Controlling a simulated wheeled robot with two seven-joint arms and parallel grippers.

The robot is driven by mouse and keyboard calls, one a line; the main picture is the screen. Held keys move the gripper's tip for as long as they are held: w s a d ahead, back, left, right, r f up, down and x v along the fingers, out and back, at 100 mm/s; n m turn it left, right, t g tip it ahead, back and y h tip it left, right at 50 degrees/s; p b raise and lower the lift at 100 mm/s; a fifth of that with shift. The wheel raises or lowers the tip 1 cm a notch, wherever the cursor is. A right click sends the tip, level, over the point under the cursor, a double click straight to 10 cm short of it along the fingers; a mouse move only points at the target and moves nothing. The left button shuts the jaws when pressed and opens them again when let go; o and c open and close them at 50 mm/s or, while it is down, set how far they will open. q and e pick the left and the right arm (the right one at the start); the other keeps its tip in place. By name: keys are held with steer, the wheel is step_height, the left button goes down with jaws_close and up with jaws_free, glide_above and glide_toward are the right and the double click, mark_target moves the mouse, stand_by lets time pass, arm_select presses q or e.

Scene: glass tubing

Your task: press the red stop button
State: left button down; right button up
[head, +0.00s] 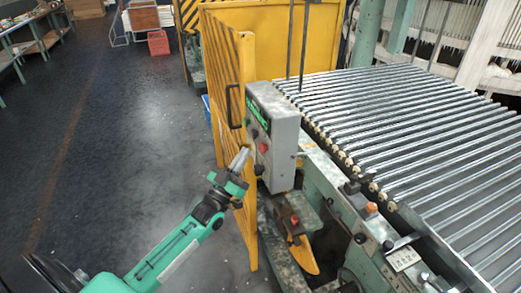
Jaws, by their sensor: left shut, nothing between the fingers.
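The red button (264,148) is on the front of a grey control box (284,140), low on its panel. My left gripper (243,153) is shut and empty. In the picture its tip is just left of the red button, with a small gap between them. Whether it is level with the button in depth, I cannot tell. Dark knobs and a green display sit higher on the same panel. My right gripper is not in view.
A yellow mesh fence (222,90) stands directly left of the control box. A roller conveyor (420,130) fills the right. An orange-red knob (371,208) is on the machine frame. Open dark floor (120,150) lies at left, with a red crate (158,43) far back.

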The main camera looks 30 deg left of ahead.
arm_select(q)
steer(key=shift+w+d, duration=0.5)
steer(key=shift+w, duration=0.1)
steer(key=shift+w+d, duration=0.1)
stand_by(1.6)
